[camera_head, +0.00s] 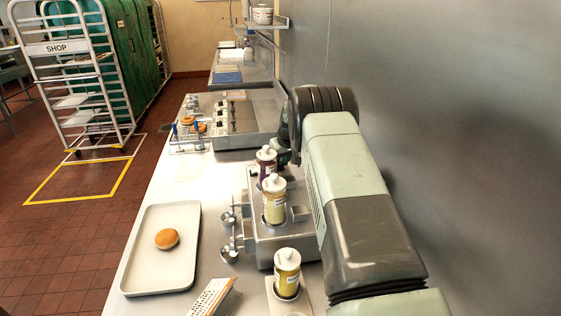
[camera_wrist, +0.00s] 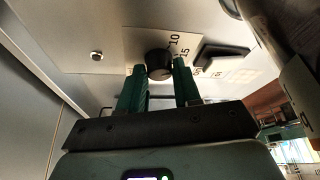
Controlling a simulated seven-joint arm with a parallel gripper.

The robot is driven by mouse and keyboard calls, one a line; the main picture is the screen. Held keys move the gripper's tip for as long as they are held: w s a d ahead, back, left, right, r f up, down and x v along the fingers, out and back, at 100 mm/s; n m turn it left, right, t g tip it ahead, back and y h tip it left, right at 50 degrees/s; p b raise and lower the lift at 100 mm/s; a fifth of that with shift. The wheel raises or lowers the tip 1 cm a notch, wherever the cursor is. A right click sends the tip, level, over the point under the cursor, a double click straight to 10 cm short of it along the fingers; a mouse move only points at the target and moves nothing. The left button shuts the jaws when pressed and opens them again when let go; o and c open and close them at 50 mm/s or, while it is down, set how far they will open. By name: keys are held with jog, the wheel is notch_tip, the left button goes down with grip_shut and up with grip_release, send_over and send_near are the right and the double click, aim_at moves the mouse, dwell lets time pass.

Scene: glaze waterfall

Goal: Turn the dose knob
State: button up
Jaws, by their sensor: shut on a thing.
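The dose knob (camera_wrist: 159,63) is a round black knob on a pale metal panel with a printed number scale (camera_wrist: 182,48), of which 10 and 15 are readable. My gripper (camera_wrist: 160,72) has its two green fingers on either side of the knob in the wrist view, shut on it. The knob's pointer mark is not clear. In the head view my arm covers the knob and my gripper, near a steel machine (camera_head: 282,240) holding bottles.
A yellow-labelled bottle (camera_head: 274,202) and a purple one (camera_head: 266,165) stand in the machine; another bottle (camera_head: 287,272) stands in front. A tray (camera_head: 150,275) with a bun (camera_head: 167,239) lies left. A black handle (camera_wrist: 222,55) sits right of the knob. The wall (camera_head: 460,120) is close on the right.

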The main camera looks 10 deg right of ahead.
jog(key=o, duration=1)
jog(key=v, duration=1)
jog(key=shift+s+d+r, duration=0.1)
jog(key=shift+r, duration=0.3)
